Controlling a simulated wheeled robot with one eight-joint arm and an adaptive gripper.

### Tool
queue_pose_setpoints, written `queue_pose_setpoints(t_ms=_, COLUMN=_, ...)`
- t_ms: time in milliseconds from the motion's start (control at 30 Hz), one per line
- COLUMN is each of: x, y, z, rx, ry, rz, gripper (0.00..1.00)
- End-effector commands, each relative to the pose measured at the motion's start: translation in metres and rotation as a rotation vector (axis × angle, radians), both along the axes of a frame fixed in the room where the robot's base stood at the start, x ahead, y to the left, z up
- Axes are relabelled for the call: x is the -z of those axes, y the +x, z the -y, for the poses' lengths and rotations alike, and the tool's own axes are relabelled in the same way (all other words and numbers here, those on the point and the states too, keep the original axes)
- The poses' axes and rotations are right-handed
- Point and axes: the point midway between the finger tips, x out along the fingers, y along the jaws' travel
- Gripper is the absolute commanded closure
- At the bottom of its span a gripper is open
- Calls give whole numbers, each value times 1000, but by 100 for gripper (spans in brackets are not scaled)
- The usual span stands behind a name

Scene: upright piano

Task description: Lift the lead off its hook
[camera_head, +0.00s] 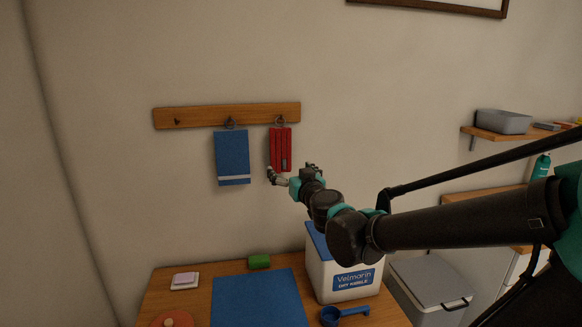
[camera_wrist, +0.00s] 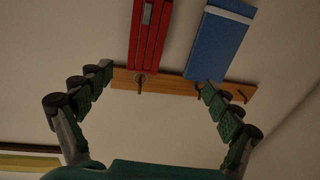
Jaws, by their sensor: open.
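The lead (camera_head: 280,150) is a red strap folded into long loops, hanging from the right hook (camera_head: 281,122) of a wooden rack (camera_head: 190,116) on the wall. In the wrist view the picture is turned over, with the lead (camera_wrist: 148,40) at the top centre and the rack (camera_wrist: 180,86) below it. My gripper (camera_head: 291,173) is open and empty, near the lead's lower end in the head view. In the wrist view its spread fingers (camera_wrist: 158,80) appear either side of the lead's hook end, without visible contact. The exact depth gap cannot be told.
A blue towel (camera_head: 232,157) hangs close left of the lead. Below, a table (camera_head: 200,268) holds a blue mat (camera_head: 258,298), a kibble bin (camera_head: 345,275), a blue scoop (camera_head: 344,314) and a green block (camera_head: 259,262). Wall right of the lead is bare.

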Motion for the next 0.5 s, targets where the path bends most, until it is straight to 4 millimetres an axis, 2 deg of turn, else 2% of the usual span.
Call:
queue_pose_setpoints(t_ms=200, x=-7, y=11, z=-1, rx=112, ry=-6, rz=-15, gripper=9)
queue_pose_setpoints(t_ms=367, x=-7, y=19, z=-2, rx=129, ry=-10, rz=-21, gripper=9)
queue_pose_setpoints(t_ms=500, x=-6, y=35, z=-6, rx=130, ry=-10, rz=-21, gripper=9)
